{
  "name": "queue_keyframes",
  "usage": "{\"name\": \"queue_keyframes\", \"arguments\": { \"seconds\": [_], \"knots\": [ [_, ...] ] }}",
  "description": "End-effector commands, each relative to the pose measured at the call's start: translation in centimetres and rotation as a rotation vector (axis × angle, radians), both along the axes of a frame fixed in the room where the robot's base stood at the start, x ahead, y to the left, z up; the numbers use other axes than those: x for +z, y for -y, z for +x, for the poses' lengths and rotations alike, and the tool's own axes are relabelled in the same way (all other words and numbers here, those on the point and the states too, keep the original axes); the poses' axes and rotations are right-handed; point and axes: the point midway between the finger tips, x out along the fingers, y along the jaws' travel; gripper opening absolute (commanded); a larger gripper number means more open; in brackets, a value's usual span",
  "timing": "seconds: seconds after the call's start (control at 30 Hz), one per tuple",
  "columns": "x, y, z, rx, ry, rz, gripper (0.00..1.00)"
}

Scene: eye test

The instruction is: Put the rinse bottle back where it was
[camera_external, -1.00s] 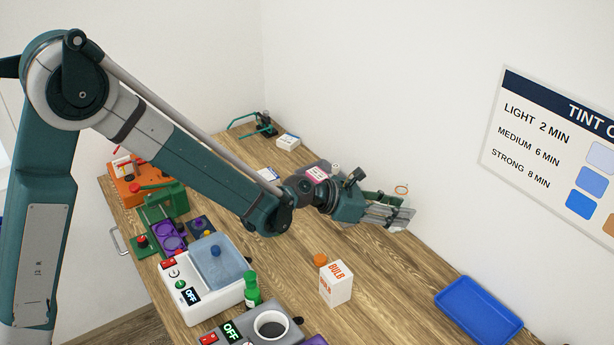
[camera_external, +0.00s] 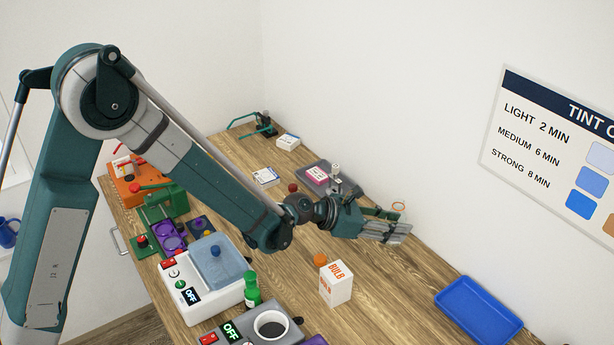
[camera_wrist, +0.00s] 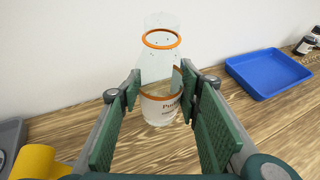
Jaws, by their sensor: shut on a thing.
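The rinse bottle (camera_wrist: 158,98) is a clear, tapered bottle with an orange ring near its top and a printed label with an orange edge low down, partly hidden by the fingers. It stands upright between the green pads of my gripper (camera_wrist: 160,98), which is shut on it. In the external view, only its orange ring (camera_external: 398,206) shows clearly, just above my gripper (camera_external: 388,230). The grip is over the back right part of the wooden table (camera_external: 385,275). I cannot tell whether the bottle's base touches the table.
A blue tray (camera_external: 478,309) lies to the right, also in the wrist view (camera_wrist: 268,73). A BULB box (camera_external: 336,284) stands in front of my gripper. A green bottle (camera_external: 252,290) stands beside a white tank unit (camera_external: 205,295). Bare wood lies between box and tray.

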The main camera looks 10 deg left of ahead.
Motion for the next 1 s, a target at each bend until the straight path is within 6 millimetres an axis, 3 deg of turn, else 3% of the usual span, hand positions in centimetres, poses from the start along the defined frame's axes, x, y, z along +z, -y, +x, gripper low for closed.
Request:
{"name": "queue_keyframes", "arguments": {
  "seconds": [0.3, 0.83, 0.87, 0.93, 1.0],
  "knots": [
    [-2.8, 0.0, 0.0, 0.0, 0.0, 0.0, 0.2],
    [-3.3, 0.0, 0.0, 0.0, 0.0, 0.0, 0.2],
    [-3.3, 0.0, 0.0, 0.0, 0.0, 0.0, 0.37],
    [-3.2, 0.0, 0.0, 0.0, 0.0, 0.0, 0.46],
    [-3.2, 0.0, 0.0, 0.0, 0.0, 0.0, 0.49]
  ]
}}
